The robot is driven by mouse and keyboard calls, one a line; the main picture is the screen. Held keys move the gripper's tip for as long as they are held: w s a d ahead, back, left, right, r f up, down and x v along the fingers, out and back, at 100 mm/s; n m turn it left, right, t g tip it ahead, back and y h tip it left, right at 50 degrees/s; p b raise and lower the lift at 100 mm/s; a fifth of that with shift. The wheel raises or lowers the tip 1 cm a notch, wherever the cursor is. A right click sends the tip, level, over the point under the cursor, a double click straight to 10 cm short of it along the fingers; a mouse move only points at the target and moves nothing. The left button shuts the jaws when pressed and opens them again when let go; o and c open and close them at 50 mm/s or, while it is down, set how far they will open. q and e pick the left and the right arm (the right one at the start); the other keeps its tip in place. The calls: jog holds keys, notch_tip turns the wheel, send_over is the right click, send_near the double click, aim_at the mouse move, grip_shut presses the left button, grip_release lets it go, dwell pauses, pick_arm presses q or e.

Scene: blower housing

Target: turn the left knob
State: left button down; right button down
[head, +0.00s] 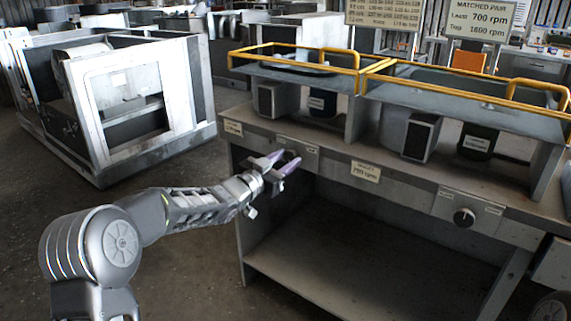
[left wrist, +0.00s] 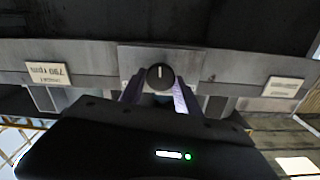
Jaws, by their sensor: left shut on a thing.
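The left knob (left wrist: 160,76) is a round dark knob with a pale pointer line, on a grey plate on the bench's front face. In the left wrist view it sits between the two fingertips of my left gripper (left wrist: 160,88), with the line nearly upright in the picture. In the head view my left gripper (head: 283,165) reaches the bench front from the left and hides the knob. The gripper is shut on the knob. A second dark knob (head: 464,217) sits farther right on the same front, untouched. My right gripper is not in view.
The grey bench (head: 310,265) has an open space below its front. Yellow rails (head: 480,95) run along its top. A label (head: 366,171) reading about 790 rpm is between the knobs. A white-grey machine frame (head: 125,100) stands at the left. Signboards (head: 482,20) are behind.

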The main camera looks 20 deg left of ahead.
pick_arm(q)
jog(key=shift+f+m+b, duration=0.2)
jog(key=shift+m+b, duration=0.4)
jog(key=shift+m, duration=0.1)
jog(key=m+b, duration=0.2)
jog(key=m, duration=0.1)
jog(key=shift+r+m+b, duration=0.1)
jog(key=shift+m+b, duration=0.45)
jog(key=shift+m, duration=0.25)
jog(key=c, duration=0.9)
grip_release()
jog(key=shift+r, duration=0.1)
jog(key=shift+s, duration=0.1)
